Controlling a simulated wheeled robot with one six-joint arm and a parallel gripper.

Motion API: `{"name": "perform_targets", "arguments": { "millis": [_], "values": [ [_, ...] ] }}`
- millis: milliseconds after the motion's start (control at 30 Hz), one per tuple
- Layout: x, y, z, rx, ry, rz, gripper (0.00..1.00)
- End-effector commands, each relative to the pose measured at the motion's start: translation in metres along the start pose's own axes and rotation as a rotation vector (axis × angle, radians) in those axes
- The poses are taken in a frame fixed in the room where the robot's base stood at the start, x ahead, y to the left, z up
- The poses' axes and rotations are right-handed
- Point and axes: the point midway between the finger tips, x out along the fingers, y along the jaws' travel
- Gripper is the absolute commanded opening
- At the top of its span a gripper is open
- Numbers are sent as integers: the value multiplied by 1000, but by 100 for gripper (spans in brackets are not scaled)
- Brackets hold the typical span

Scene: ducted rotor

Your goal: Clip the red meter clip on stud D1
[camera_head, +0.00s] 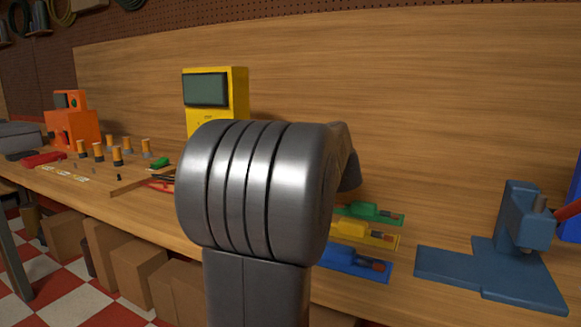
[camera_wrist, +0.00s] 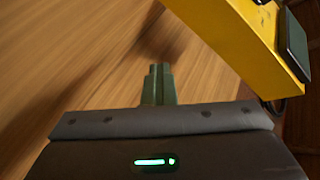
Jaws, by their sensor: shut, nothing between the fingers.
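Red leads (camera_head: 160,184) lie at the board's right edge. The yellow meter (camera_head: 217,100) stands behind, and shows in the wrist view (camera_wrist: 243,50). My gripper (camera_wrist: 158,72) is shut and empty, beside the meter; my arm hides it in the head view.
A green piece (camera_head: 160,163) lies by the studs. An orange device (camera_head: 72,128) stands at far left. Green, yellow and blue trays (camera_head: 352,262) with tools lie right of my arm. A blue fixture (camera_head: 522,225) stands at the right. A wooden panel (camera_head: 430,90) backs the bench.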

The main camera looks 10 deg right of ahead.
Motion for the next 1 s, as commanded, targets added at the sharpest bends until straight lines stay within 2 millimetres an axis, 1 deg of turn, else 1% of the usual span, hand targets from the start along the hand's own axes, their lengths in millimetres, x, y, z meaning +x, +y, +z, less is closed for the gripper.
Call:
{"name": "perform_targets", "arguments": {
  "millis": [1000],
  "values": [
    [-1, 6, -4, 136, 89, -51, 0]
  ]
}}
